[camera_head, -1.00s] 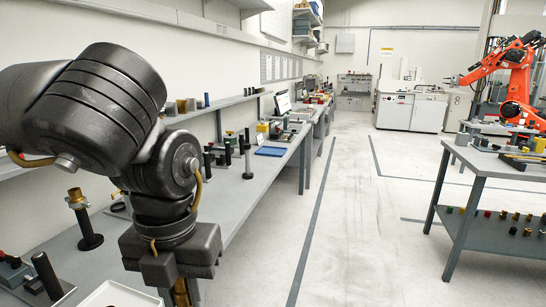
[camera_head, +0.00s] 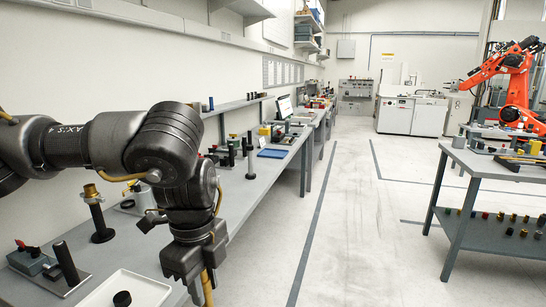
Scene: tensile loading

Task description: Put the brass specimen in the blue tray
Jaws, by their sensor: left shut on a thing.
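My left gripper (camera_head: 203,275) is at the lower middle-left, pointing down over the bench's front edge area. It is shut on the brass specimen (camera_head: 208,290), a thin brass-coloured rod that hangs below the fingers and runs out near the bottom of the picture. Its upper part is hidden by the gripper. The blue tray (camera_head: 272,153) lies flat farther along the bench, up and to the right of the gripper and apart from it. It looks empty. My right gripper is not in view.
A white tray (camera_head: 146,286) with a black cylinder (camera_head: 122,299) lies left of the gripper. A black post with a brass top (camera_head: 97,213) and several dark posts (camera_head: 249,160) stand on the bench (camera_head: 244,196).

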